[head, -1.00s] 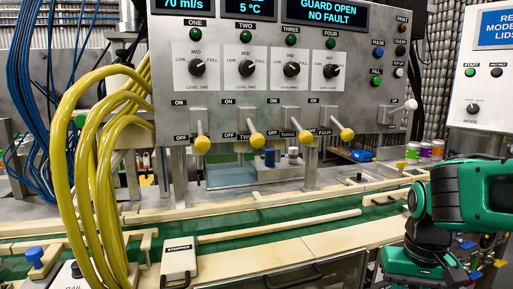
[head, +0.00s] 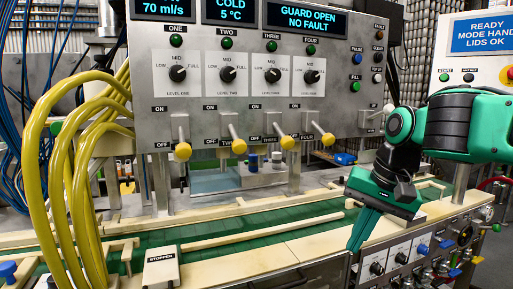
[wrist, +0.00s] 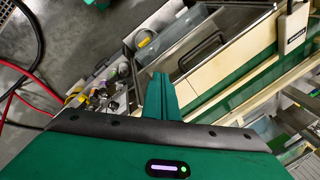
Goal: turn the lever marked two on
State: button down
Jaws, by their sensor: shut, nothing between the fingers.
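Lever two (head: 239,146) is the second from the left in a row of yellow-tipped levers under the grey panel in the head view. It points down at its OFF mark, with the ON mark above it. Lever one (head: 183,151), lever three (head: 287,142) and lever four (head: 328,139) also hang down. My green gripper (head: 354,247) is shut and empty, pointing down over the front of the bench, to the right of and lower than lever two, well apart from it. In the wrist view its closed fingers (wrist: 160,80) touch nothing I can see; no lever is recognisable there.
Thick yellow hoses (head: 50,140) arch left of the levers. A green conveyor (head: 200,238) with pale rails runs below them, with a white stopper box (head: 161,268) in front. The space before the panel is open.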

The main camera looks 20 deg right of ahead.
aim_at(235, 137)
jog(key=w+a+r+m+y, duration=0.3)
jog(key=w+r, duration=0.4)
jog(key=r, duration=0.5)
jog(key=w+a+r+m+y, duration=0.4)
jog(key=w+r, duration=0.4)
jog(key=r, duration=0.4)
jog(key=shift+a+m+g+y, duration=0.3)
jog(key=shift+a+y, duration=0.3)
jog(key=shift+y, duration=0.1)
jog(key=x, duration=1)
jog(key=shift+r, duration=0.2)
jog(key=shift+r, duration=0.2)
